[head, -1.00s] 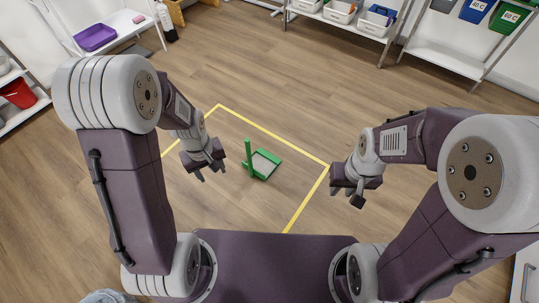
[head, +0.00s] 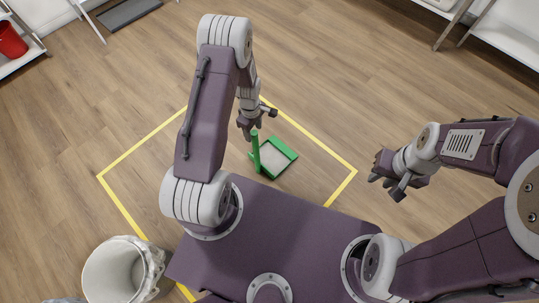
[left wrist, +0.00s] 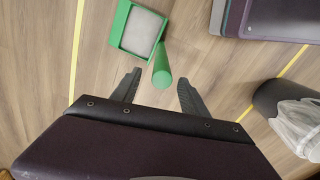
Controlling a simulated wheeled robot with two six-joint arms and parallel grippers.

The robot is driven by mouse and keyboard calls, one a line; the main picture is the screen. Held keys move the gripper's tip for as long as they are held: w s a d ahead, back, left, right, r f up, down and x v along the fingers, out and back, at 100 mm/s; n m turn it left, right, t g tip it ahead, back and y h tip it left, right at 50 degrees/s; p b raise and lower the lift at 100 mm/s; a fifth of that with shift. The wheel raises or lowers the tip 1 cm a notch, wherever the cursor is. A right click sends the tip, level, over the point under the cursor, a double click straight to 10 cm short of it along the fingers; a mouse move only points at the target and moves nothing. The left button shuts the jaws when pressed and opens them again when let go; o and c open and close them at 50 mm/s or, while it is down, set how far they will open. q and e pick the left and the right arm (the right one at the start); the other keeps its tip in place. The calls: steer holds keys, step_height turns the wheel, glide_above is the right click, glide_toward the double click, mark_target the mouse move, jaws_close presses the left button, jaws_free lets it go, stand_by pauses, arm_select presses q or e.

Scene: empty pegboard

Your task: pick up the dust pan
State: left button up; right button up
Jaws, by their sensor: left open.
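The green dust pan (head: 279,154) lies on the wooden floor inside the yellow square, its green handle (head: 256,152) standing upright. In the left wrist view the dust pan's grey tray (left wrist: 142,31) is at the top and the handle's round end (left wrist: 161,78) points toward the camera. My left gripper (head: 259,122) is just beyond the handle in the head view, and its jaws are open. In the left wrist view the handle end is just beyond and between the spread fingertips (left wrist: 158,82), with nothing gripped. My right gripper (head: 385,181) is empty over the floor at the right, its fingers apart.
A yellow taped square (head: 128,150) marks the floor around the pan. A lined waste bin (head: 122,270) stands at the lower left of my base. A shelf with a red bucket (head: 12,40) is at the upper left. The floor between is clear.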

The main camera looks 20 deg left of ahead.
mark_target(255, 143)
arm_select(q)
step_height(255, 143, down, 4)
steer(key=shift+r+b, duration=0.2)
steer(key=shift+b, duration=0.55)
steer(key=f+b, duration=0.2)
steer(key=f, duration=0.1)
steer(key=f+b, duration=0.1)
steer(key=f, duration=0.1)
steer(key=shift+s+d+f, duration=0.15)
steer(key=shift+d, duration=0.15)
jaws_close()
steer(key=shift+r, duration=0.2)
